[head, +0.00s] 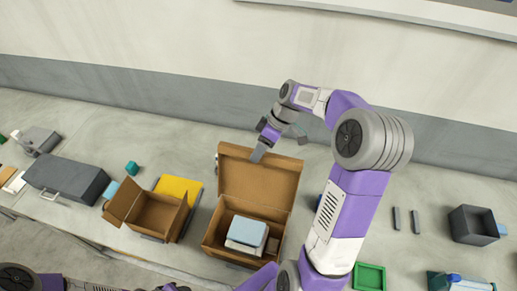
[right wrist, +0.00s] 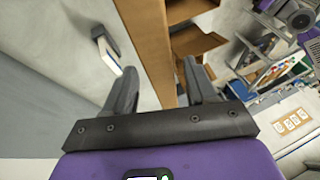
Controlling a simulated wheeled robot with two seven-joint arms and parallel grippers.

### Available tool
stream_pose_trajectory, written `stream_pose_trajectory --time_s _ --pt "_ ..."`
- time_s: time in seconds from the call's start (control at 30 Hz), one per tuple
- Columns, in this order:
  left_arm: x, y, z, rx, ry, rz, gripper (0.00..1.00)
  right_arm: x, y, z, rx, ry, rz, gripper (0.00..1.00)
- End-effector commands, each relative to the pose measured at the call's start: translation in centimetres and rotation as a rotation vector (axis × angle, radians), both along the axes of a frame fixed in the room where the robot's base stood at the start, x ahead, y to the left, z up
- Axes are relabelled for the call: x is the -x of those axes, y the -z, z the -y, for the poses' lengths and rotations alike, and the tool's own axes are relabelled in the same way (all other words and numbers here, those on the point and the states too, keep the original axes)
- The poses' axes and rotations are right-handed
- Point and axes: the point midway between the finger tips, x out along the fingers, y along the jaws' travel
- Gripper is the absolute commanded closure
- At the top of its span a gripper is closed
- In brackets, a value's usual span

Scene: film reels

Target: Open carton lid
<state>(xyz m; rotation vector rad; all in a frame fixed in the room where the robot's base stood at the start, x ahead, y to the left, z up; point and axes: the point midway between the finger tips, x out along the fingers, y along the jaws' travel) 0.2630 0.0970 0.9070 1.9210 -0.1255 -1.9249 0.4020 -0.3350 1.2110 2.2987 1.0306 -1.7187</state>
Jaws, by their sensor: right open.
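The brown carton (head: 214,240) stands open on the counter. Its lid (head: 258,182) is raised at the back, roughly upright. A light blue box on a white one (head: 246,232) lies inside. My right gripper (head: 260,153) is at the lid's top edge. In the right wrist view my right gripper (right wrist: 160,78) is open, its fingers apart with the lid panel (right wrist: 146,35) between them. Whether a finger touches the lid I cannot tell. My left gripper is not in view; only bits of my arm show at the bottom edge.
A smaller open carton (head: 155,213) and a yellow item (head: 178,187) stand left of the carton. Farther left is a dark grey case (head: 66,180). A green tray (head: 369,277) and a dark bin (head: 473,225) are at right. The wall is close behind.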

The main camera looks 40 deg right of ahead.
Motion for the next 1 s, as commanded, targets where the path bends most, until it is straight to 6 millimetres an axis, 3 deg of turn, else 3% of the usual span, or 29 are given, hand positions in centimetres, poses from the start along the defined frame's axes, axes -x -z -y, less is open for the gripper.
stream_pose_trajectory --time_s 0.33,0.7,1.0 --pt "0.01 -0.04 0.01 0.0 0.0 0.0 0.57 -0.07 0.56 -0.3 0.001 0.0 0.0 0.44" --pt "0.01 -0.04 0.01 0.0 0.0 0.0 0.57 -0.07 0.53 -0.25 0.001 0.0 0.0 0.99" --pt "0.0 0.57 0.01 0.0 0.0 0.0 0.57 -0.3 0.49 -0.78 0.023 -0.004 0.016 1.0"
